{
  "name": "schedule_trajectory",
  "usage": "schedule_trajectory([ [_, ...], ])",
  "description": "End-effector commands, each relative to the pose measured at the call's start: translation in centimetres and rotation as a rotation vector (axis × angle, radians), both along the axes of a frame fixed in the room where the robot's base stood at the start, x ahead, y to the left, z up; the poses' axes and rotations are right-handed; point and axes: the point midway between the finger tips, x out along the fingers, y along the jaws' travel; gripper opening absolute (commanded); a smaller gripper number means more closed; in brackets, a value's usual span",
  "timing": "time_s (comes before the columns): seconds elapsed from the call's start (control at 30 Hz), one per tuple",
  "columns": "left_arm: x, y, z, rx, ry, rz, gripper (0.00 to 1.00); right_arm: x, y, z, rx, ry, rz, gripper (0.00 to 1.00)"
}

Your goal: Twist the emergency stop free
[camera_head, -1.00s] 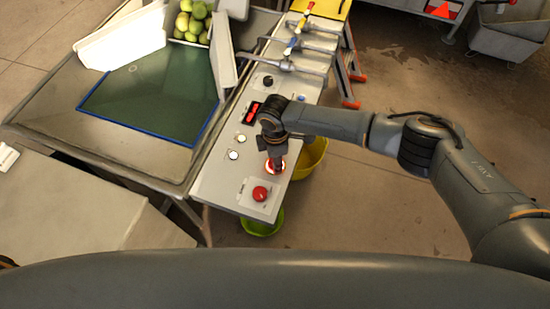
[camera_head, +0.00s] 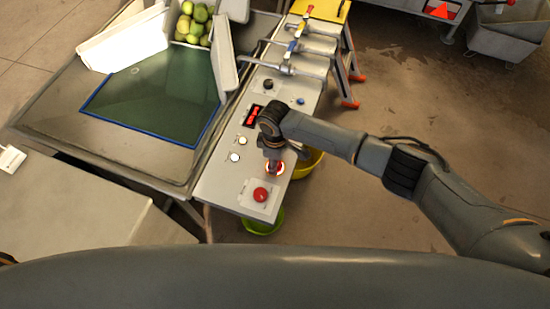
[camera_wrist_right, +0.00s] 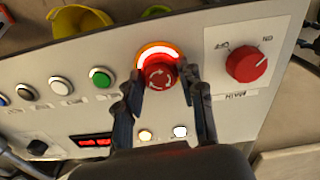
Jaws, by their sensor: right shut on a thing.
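The emergency stop (camera_wrist_right: 160,76) is a red mushroom button with white turning arrows on its face and a lit orange-white ring around its base. In the head view its glowing ring (camera_head: 275,170) shows at the near right part of the grey control panel (camera_head: 215,185), mostly under my gripper. My right gripper (camera_wrist_right: 163,88) has one finger on each side of the red head and is shut on it; it also shows in the head view (camera_head: 272,155). My left gripper is in neither view.
A red MAIN knob (camera_wrist_right: 246,64) sits close beside the stop. Several buttons, including a green one (camera_wrist_right: 100,77), and a red display (camera_wrist_right: 90,142) share the panel. Valve levers (camera_head: 290,66) stand at its far end. A yellow bowl (camera_head: 308,163) and green bowl (camera_head: 264,221) are below the edge.

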Motion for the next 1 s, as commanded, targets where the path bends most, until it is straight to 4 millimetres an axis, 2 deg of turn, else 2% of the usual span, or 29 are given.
schedule_trajectory([
  [0.4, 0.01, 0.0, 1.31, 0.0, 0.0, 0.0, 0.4, 0.04, 0.01, 0.12, 0.0, -0.001, -0.193, 0.07],
  [0.93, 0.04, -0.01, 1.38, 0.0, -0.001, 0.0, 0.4, 0.09, 0.02, 0.06, 0.001, -0.001, -0.217, 0.07],
  [0.97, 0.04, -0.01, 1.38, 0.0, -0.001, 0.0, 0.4, 0.09, 0.02, 0.06, 0.0, -0.002, -0.217, 0.43],
  [1.0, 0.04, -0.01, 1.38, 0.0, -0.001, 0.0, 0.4, 0.09, 0.02, 0.07, 0.0, -0.002, -0.217, 0.51],
])
